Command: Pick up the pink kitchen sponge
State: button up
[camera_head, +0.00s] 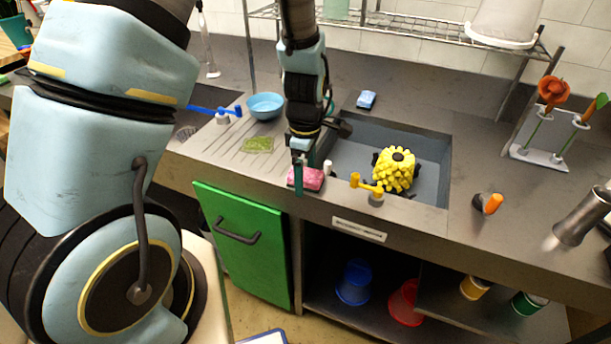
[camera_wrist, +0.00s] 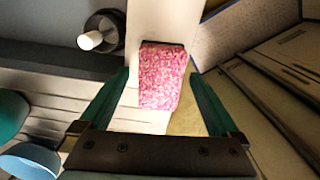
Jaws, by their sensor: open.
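The pink kitchen sponge (camera_head: 311,180) lies at the front edge of the metal counter, left of the sink. In the wrist view, the sponge (camera_wrist: 161,80) is a speckled pink block with a darker far end. My gripper (camera_head: 298,176) points down at the sponge, and a teal finger hides part of it in the head view. In the wrist view, my gripper (camera_wrist: 158,74) is open, with one teal finger on each side of the sponge. Gaps show between the sponge and both fingers. I cannot tell the exact height of the fingertips.
A yellow knobbly object (camera_head: 396,170) sits in the sink (camera_head: 345,160). A yellow tap (camera_head: 366,186) stands right of the sponge. A blue bowl (camera_head: 265,106), a green sponge (camera_head: 258,145) and a blue sponge (camera_head: 366,99) lie farther back. A green cabinet door (camera_head: 240,260) is below.

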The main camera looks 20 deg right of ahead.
aim_at(306, 173)
jog(key=shift+c, duration=0.2)
jog(key=c, duration=1.4)
jog(key=shift+r, duration=0.1)
notch_tip(306, 173, up, 10)
jog(key=shift+f+b, duration=0.1)
jog(key=shift+b, duration=1.05)
jog(key=o, duration=0.8)
jog(key=c, duration=0.6)
